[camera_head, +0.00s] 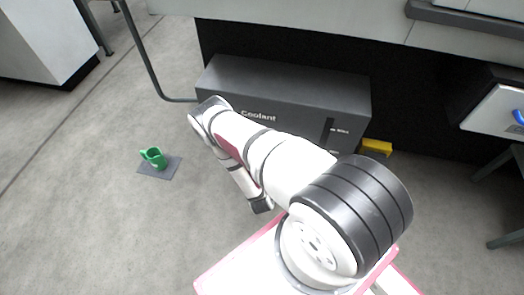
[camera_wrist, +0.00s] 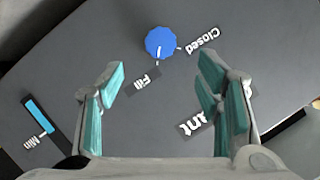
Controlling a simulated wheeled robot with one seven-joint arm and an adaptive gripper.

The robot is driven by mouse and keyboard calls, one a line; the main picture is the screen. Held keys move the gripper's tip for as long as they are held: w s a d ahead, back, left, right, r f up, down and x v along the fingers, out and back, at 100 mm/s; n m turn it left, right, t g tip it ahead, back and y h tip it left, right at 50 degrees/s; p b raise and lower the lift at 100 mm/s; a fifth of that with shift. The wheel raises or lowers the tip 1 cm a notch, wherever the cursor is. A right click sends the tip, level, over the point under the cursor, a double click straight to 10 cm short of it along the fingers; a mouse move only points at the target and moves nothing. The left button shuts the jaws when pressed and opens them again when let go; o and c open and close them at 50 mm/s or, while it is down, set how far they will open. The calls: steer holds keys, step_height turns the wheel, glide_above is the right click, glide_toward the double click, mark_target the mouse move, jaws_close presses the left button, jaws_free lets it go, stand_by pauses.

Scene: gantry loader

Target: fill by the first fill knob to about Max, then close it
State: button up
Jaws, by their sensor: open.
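The blue fill knob (camera_wrist: 160,43) shows in the wrist view, on the dark face of the coolant tank (camera_head: 285,85). The labels Fill and Closed stand beside it, and its white mark appears to point toward the Fill side. My gripper (camera_wrist: 162,70) is open, its fingers apart on either side below the knob in the picture, not touching it. A level window (camera_wrist: 40,115) with a light-blue filling and the label Min shows at the left; its Max end is out of the wrist view. In the head view my arm covers the knob.
A green jug (camera_head: 153,158) stands on a dark mat (camera_head: 172,168) on the floor at left. A yellow block (camera_head: 376,146) lies right of the tank. A bench overhangs the tank from behind. A bent pipe stands left of the tank. The floor between is clear.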

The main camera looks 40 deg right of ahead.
steer(key=shift+v, duration=1.5)
steer(key=shift+w, duration=0.1)
stand_by(4.8)
